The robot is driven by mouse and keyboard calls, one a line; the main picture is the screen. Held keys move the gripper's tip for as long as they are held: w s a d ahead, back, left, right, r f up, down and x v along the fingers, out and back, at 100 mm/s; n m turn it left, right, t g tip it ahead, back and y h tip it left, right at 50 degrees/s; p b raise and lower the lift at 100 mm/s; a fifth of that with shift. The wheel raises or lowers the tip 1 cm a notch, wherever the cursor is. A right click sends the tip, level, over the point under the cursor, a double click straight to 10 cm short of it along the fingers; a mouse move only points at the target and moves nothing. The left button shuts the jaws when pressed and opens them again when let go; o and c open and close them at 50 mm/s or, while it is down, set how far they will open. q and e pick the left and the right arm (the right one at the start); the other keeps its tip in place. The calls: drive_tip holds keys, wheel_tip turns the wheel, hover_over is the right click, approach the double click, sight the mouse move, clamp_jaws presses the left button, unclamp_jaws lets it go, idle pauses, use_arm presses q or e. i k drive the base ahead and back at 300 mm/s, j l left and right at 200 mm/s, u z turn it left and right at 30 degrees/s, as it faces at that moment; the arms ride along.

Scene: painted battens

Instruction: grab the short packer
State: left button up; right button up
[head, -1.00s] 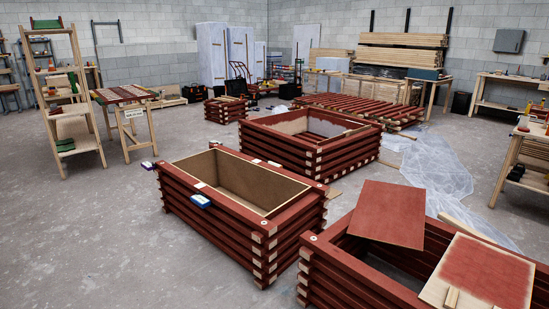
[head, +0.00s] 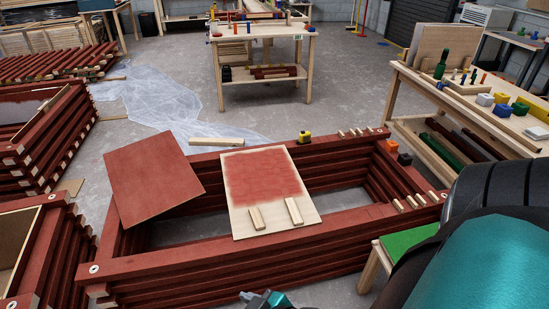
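Two short pale wood blocks lie side by side on the near end of a panel with a red-painted patch (head: 262,178). The left block (head: 256,218) looks slightly shorter than the right block (head: 294,212). Several smaller pale blocks sit on the right rim (head: 410,202) and the far rim (head: 355,132) of the red batten frame (head: 190,256). I cannot tell for sure which block is the short packer. My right arm fills the lower right corner. A small dark and teal part of mine (head: 264,300) shows at the bottom edge; its fingers are hidden.
A red board (head: 152,176) leans across the frame's left side. A yellow-black tool (head: 304,136) and an orange item (head: 391,146) sit on the rims. Workbenches stand behind (head: 265,50) and at right (head: 480,110). Plastic sheeting (head: 180,105) covers floor behind the frame.

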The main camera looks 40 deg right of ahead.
sight(257, 221)
drive_tip(key=i+l+z, duration=0.1)
drive_tip(key=i+z, duration=0.25)
drive_tip(key=i+j+z, duration=0.1)
drive_tip(key=i+z, duration=0.2)
drive_tip(key=i, duration=0.2)
drive_tip(key=i+j+z, duration=0.1)
drive_tip(key=i+z, duration=0.25)
drive_tip(key=i, duration=0.05)
